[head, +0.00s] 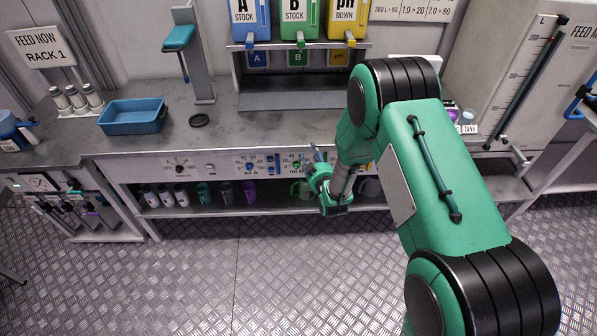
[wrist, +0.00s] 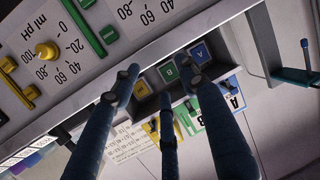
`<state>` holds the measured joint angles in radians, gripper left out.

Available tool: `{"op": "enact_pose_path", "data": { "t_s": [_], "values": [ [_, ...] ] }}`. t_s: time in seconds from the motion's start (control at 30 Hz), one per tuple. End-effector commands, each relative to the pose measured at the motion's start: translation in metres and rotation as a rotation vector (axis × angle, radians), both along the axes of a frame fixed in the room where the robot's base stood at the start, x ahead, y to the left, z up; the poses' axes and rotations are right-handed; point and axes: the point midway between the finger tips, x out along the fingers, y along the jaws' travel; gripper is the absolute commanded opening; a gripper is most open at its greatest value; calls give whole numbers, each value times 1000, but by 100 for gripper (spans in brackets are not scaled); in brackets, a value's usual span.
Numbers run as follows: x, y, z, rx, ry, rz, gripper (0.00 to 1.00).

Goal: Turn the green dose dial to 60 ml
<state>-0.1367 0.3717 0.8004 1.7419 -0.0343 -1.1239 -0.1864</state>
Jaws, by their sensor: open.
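My gripper (head: 318,172) is in front of the bench's control panel, at the green dose dial's section, in the head view. In the wrist view, its dark fingers (wrist: 162,82) are spread apart with nothing between them. The green dial's section (head: 298,163), marked ml B, is partly covered by my gripper in the head view, so the dial's setting cannot be read. In the wrist view, the panel appears upside down; a green strip (wrist: 88,28) and part of a number scale show at the top, but the green dial itself is not clearly visible.
A blue dial (head: 250,168) is left of the green section. A yellow dial (wrist: 47,50), marked ml pH, shows in the wrist view. Blue, green and yellow stock containers (head: 298,22) stand above the bench.

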Motion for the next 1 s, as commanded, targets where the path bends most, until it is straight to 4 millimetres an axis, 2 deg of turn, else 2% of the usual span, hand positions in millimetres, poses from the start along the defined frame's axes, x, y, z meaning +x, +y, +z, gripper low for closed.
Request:
{"op": "enact_pose_path", "data": {
  "t_s": [0.03,0.2,0.3,0.43,0.63,1.0],
  "values": [
    [-5,3,-22,-1,-14,7,44],
    [-24,10,-72,0,-89,23,44],
    [-39,14,-99,2,-131,33,44],
    [-59,16,-125,2,-176,42,44],
    [-76,18,-143,5,-216,49,44],
    [-79,18,-144,6,-223,50,44]
  ]
}}
